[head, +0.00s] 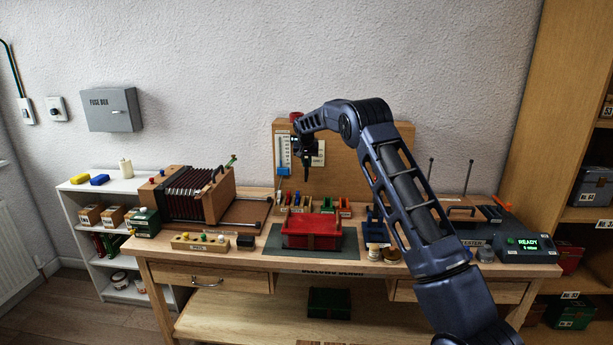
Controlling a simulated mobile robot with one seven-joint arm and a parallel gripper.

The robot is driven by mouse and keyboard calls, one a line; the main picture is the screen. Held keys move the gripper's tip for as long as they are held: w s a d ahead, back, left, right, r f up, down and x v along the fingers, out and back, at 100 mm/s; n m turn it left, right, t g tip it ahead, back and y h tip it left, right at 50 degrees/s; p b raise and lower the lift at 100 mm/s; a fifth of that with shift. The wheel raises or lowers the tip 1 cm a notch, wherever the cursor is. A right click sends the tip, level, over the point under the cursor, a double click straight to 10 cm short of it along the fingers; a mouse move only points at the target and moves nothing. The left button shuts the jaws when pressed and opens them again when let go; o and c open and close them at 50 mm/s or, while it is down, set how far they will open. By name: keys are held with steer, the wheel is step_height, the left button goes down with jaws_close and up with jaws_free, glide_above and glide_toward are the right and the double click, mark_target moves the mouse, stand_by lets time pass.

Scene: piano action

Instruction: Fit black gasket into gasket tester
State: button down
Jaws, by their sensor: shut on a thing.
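The gasket tester (484,215) stands at the right end of the workbench, partly hidden behind my arm. It has a dark body, thin upright rods, a label ending in "TESTER" and a display box (524,247) lit green with "READY". My gripper (304,165) points down in front of the wooden back board, well to the left of the tester and above the bench. It is shut on a small dark thing, too small and dark against the fingers to name surely. I cannot make out the black gasket elsewhere.
A red box-like piece (311,230) lies on a dark mat (270,248) at the bench middle. A bellows unit (192,198) and a wooden block with colored knobs (199,243) are at left.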

step_height(320, 180, up, 2)
steer(key=shift+r, duration=0.1)
steer(key=shift+d+r, duration=0.2)
steer(key=shift+d, duration=0.1)
steer(key=d+r+m, duration=0.1)
steer(key=d+r, duration=0.3)
steer(key=d, duration=1.5)
steer(key=s+d+r, duration=0.1)
steer(key=d+r, duration=0.2)
steer(key=d, duration=1.6)
steer(key=d+r+m, duration=0.1)
steer(key=d+r, duration=0.3)
steer(key=d, duration=1.5)
steer(key=s+d+f+n, duration=0.1)
steer(key=s+d+f, duration=0.3)
steer(key=d, duration=0.6)
steer(key=s+d+f, duration=0.1)
steer(key=d+f, duration=0.4)
steer(key=d, duration=0.4)
steer(key=s+d+f+n, duration=0.1)
steer(key=s+d+f, duration=0.3)
steer(key=d, duration=0.6)
steer(key=s+x, duration=0.2)
steer(key=x, duration=0.7)
steer(key=shift+f, duration=0.45)
